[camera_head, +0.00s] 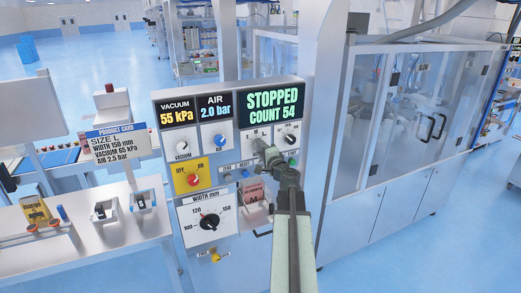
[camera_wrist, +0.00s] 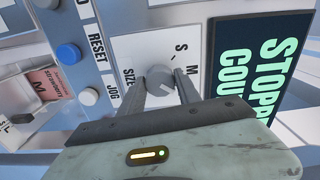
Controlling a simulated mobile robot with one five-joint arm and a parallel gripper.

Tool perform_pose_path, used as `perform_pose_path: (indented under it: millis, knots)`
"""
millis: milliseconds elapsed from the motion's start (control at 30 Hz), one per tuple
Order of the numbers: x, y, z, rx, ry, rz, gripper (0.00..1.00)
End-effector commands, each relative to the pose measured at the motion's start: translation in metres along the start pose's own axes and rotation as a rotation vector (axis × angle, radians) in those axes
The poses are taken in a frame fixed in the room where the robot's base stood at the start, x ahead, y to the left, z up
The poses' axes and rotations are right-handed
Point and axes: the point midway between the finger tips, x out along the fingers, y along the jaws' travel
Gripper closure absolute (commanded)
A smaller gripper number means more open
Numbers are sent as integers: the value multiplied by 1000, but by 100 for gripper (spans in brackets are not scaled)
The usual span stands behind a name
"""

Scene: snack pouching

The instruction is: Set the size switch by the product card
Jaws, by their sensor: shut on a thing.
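The white product card (camera_head: 117,142) stands left of the control panel and reads SIZE L, width 150 mm, vacuum 65 kPa, air 2.5 bar. The size switch is a small grey knob (camera_wrist: 158,77) on a white plate in the wrist view. Its S and M marks show; an L mark is not visible in the wrist view, where a finger covers part of the plate. I cannot tell which mark the knob points to. My gripper (camera_wrist: 160,88) is shut on the knob, one finger on each side. In the head view my gripper (camera_head: 264,150) hides most of the switch.
The panel's display (camera_head: 273,104) reads STOPPED, COUNT 54. Close by are the vacuum knob (camera_head: 183,147), the air knob (camera_head: 219,138), a red switch on yellow (camera_head: 193,179), the width dial (camera_head: 210,220) and, in the wrist view, the blue RESET button (camera_wrist: 68,53).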

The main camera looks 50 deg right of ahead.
Motion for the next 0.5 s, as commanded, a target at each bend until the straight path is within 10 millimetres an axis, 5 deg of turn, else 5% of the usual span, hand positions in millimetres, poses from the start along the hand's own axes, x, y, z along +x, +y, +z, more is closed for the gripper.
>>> perform_pose_path:
  millis: [500]
  knots:
    - [0, 1, 1, 115, -1, 1, 100]
